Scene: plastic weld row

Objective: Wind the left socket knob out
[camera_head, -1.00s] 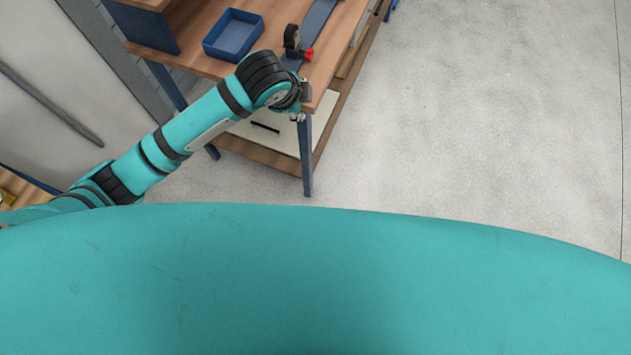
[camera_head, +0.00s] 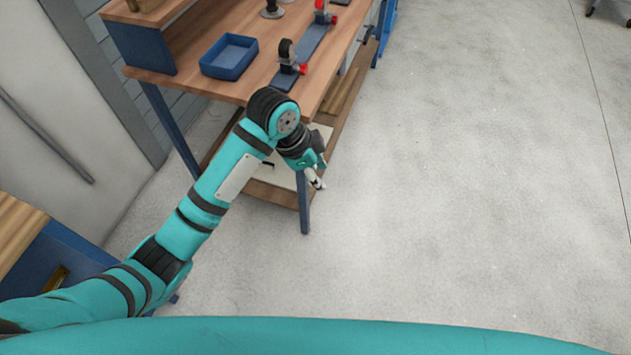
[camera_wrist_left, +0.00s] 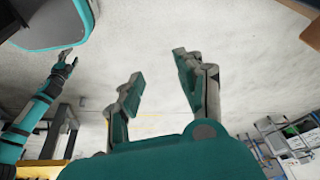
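Two upright black sockets with red knobs stand on a blue rail on the wooden bench in the head view. The nearer red knob (camera_head: 303,69) is at the bench's near end and the farther red knob (camera_head: 333,19) is higher up the rail. I cannot tell which is the left socket. My left gripper (camera_head: 317,180) hangs beside the bench's front leg, below the top and apart from both knobs. In the left wrist view my left gripper (camera_wrist_left: 158,68) has its fingers spread, with nothing between them. My right gripper (camera_wrist_left: 66,58) shows small there; its fingers are unclear.
A blue tray (camera_head: 229,56) sits on the bench top (camera_head: 325,72), left of the rail (camera_head: 316,38). The bench's blue leg (camera_head: 304,205) and lower shelf are close to my left gripper. Grey floor (camera_head: 450,160) right of the bench is clear.

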